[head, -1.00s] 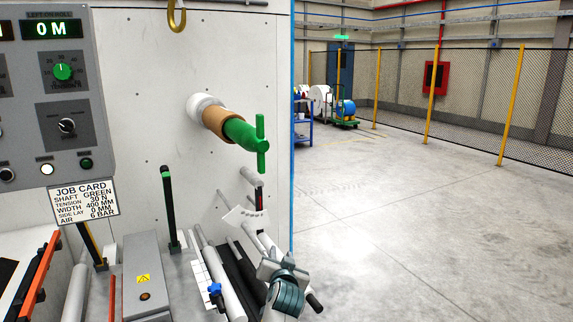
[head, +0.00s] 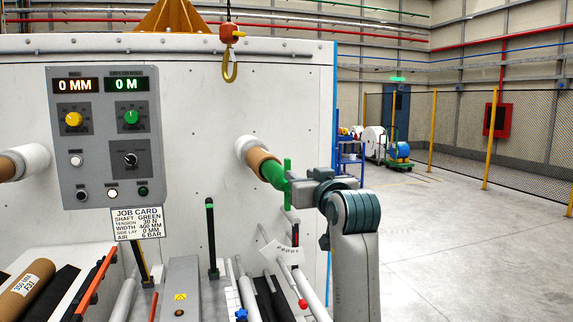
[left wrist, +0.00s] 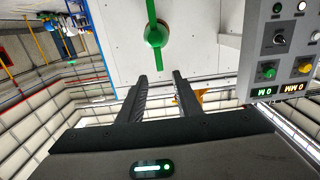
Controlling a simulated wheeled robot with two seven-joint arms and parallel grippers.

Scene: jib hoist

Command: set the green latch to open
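The green latch (head: 288,184) is an upright bar on the end of the green shaft (head: 271,173), which sticks out of the white wall through a brown core. In the left wrist view the latch (left wrist: 156,33) shows as a bar and round hub, beyond the fingertips. My left gripper (head: 300,187) is just right of the latch in the head view, its fingertips hard to make out there. In the left wrist view the left gripper (left wrist: 160,76) is open, its two fingers apart with nothing between them. My right gripper is not in view.
A grey control panel (head: 103,138) with knobs and a job card (head: 138,222) is on the wall at left. A yellow hook (head: 230,65) hangs above the shaft. Rods and a tag (head: 279,252) stand below. The floor (head: 450,260) at right is clear.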

